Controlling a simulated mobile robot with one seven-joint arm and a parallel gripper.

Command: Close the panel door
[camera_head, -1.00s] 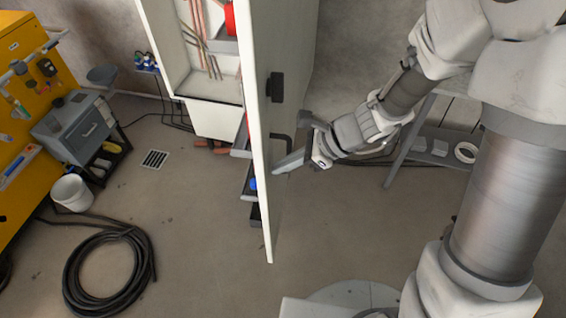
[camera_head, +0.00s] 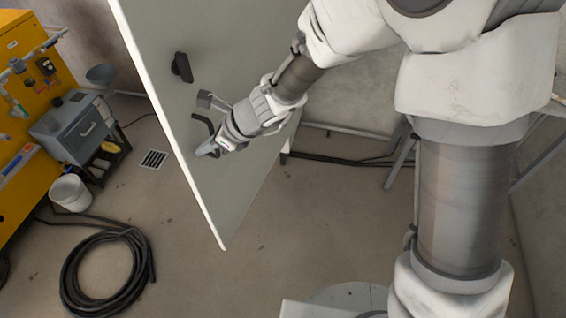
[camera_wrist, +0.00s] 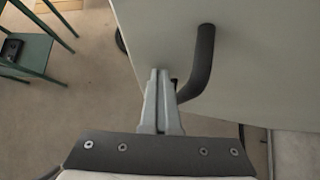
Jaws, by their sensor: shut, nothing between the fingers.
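The panel door (camera_head: 235,100) stands partly open in the head view, its free edge toward the left and its outer face toward my arm. It hides the inside of the cabinet. A black latch (camera_head: 181,67) and a dark bent handle (camera_head: 203,122) sit on its outer face near the free edge. My gripper (camera_head: 207,152) is at the door's outer face beside the handle. In the wrist view my fingers (camera_wrist: 158,90) are shut together with nothing between them. The handle (camera_wrist: 204,65) is just right of the fingertips, and the door (camera_wrist: 245,60) fills the upper right.
A coiled black hose (camera_head: 105,270), a white bucket (camera_head: 70,193) and a grey box (camera_head: 75,125) on a stand are at the left by a yellow cabinet (camera_head: 25,50). A floor drain (camera_head: 153,159) lies near them. The floor around the door's lower corner is clear.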

